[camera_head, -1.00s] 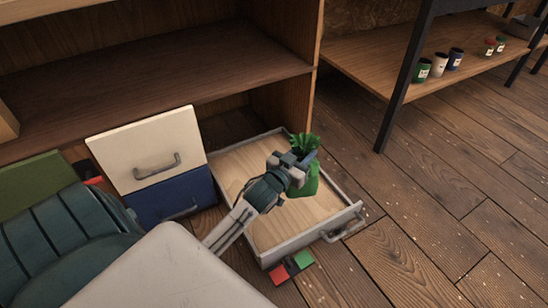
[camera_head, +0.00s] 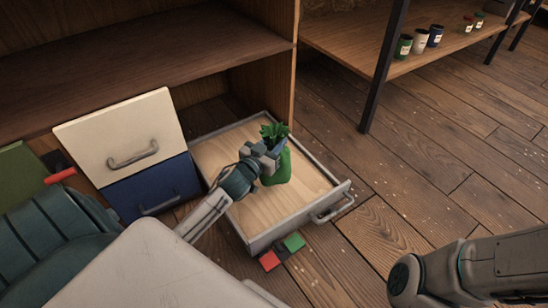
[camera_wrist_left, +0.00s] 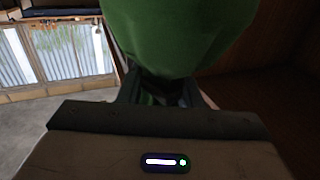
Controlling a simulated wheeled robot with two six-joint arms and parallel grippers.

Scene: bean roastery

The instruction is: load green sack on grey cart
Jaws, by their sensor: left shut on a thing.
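The green sack (camera_head: 277,168) is held by my left gripper (camera_head: 272,150), over the open drawer. The gripper is shut on the gathered neck of the sack, and the leafy-looking top sticks up above the fingers. In the left wrist view the sack (camera_wrist_left: 175,35) fills the top middle, between the fingers. I cannot tell whether the sack's bottom touches the drawer floor. My right arm shows at the lower right of the head view, but its gripper is out of sight. No grey cart can be made out.
The open grey-rimmed drawer (camera_head: 321,172) sticks out of the wooden cabinet (camera_head: 150,55). Cream (camera_head: 122,135) and blue (camera_head: 150,190) drawer fronts stand left of it. A shelf (camera_head: 370,40) holds several small cans. Wooden floor at right is clear.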

